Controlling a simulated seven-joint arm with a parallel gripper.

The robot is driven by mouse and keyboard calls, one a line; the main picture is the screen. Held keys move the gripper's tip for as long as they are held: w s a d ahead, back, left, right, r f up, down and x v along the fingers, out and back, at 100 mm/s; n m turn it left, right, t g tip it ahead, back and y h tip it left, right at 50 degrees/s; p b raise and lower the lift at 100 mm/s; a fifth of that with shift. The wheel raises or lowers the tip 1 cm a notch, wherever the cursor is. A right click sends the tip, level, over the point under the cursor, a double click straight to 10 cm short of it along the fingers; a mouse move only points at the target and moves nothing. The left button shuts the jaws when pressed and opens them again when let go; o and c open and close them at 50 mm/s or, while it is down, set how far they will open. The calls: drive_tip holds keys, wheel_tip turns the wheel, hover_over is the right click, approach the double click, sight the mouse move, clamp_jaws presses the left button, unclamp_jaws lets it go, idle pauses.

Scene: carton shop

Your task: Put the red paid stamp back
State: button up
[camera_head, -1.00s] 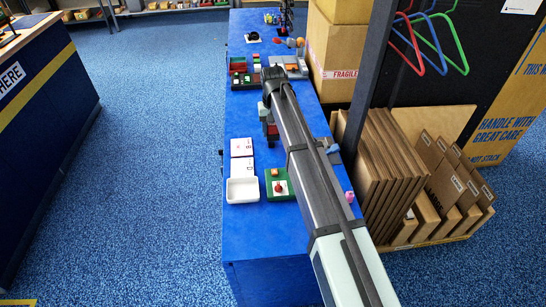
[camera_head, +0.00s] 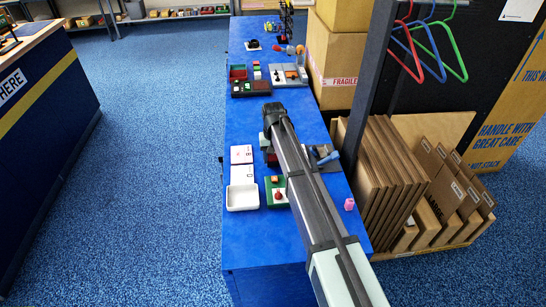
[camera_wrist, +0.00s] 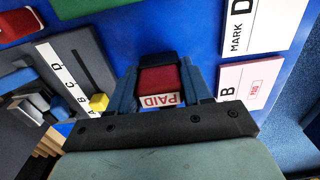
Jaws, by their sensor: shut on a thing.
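My gripper (camera_wrist: 164,88) is shut on the red stamp (camera_wrist: 158,79), its two blue-grey fingers on either side. The stamp has a dark top and a white label reading PAID, which shows upside down in the wrist view. In the head view the stamp (camera_head: 271,157) is partly hidden by my arm, above the middle of the blue table. A dark rack (camera_head: 251,88) with red and green pieces stands farther back on the table. I cannot tell from these frames which place belongs to the stamp.
Two cards (camera_head: 241,154) and a white tray (camera_head: 242,198) lie left of my arm. A green base (camera_head: 269,203) with red and orange pieces sits beside the tray. A grey lettered holder (camera_wrist: 82,60) is left of the stamp in the wrist view.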

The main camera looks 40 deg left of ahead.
drive_tip(key=shift+f, duration=0.1)
drive_tip(key=o, duration=0.9)
drive_tip(key=shift+c, duration=0.2)
wheel_tip(320, 180, up, 12)
drive_tip(key=shift+r, duration=0.15)
idle(0.5)
